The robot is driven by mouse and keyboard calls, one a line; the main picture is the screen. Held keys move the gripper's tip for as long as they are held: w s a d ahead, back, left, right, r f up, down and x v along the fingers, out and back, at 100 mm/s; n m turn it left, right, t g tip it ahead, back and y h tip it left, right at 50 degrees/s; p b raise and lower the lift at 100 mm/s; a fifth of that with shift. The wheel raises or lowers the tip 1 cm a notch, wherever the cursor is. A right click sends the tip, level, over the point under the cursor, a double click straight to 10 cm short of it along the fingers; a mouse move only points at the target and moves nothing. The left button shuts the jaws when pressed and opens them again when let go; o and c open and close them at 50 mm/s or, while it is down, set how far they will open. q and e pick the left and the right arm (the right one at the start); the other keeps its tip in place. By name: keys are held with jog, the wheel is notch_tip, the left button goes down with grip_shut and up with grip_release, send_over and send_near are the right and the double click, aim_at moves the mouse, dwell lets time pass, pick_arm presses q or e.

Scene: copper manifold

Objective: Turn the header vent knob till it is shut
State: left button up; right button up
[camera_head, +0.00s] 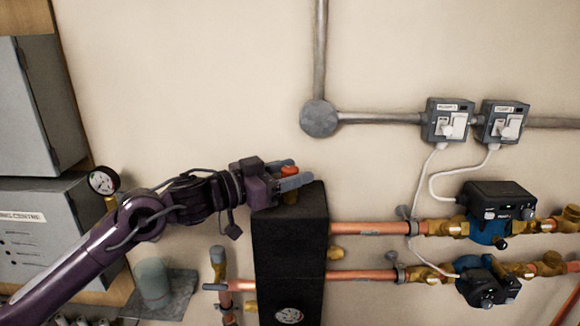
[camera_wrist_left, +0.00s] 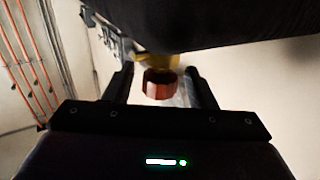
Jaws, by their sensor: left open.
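The header vent knob (camera_head: 290,171) is small and orange-red, on a brass fitting at the top of the black header box (camera_head: 290,245). In the left wrist view the red knob (camera_wrist_left: 160,84) sits between the two fingers, with the yellow brass body (camera_wrist_left: 157,61) behind it. My left gripper (camera_head: 290,174) is open, its fingers on either side of the knob, with a visible gap in the wrist view (camera_wrist_left: 163,88). Whether either finger touches the knob I cannot tell. The fingers partly hide the knob in the head view. My right gripper is not in view.
Copper pipes (camera_head: 370,228) with blue pumps (camera_head: 487,231) run right from the box. A pressure gauge (camera_head: 103,180) and grey cabinets (camera_head: 40,110) stand left, close to my arm. Two grey switch boxes (camera_head: 447,121) hang upper right. The wall above the knob is clear.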

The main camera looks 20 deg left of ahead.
pick_arm(q)
jog(key=c, duration=0.9)
jog(key=shift+c, duration=0.2)
jog(key=shift+h, duration=0.3)
jog(key=shift+r+m+g+h+p, duration=0.25)
jog(key=shift+m+g+h+p, duration=0.9)
jog(key=shift+g, duration=0.35)
jog(key=m+g+h+p, duration=0.1)
jog(key=m+g, duration=0.1)
jog(key=g, duration=0.1)
jog(key=shift+w+m+g+h, duration=0.1)
jog(key=shift+m+g+h, duration=0.2)
jog(key=shift+m+h, duration=0.05)
jog(key=m+g+h, duration=0.1)
jog(key=m+g, duration=0.1)
jog(key=g, duration=0.1)
jog(key=shift+f, duration=0.15)
jog(key=shift+m+g+b, duration=0.6)
jog(key=shift+m+g, duration=0.3)
jog(key=shift+g, duration=0.7)
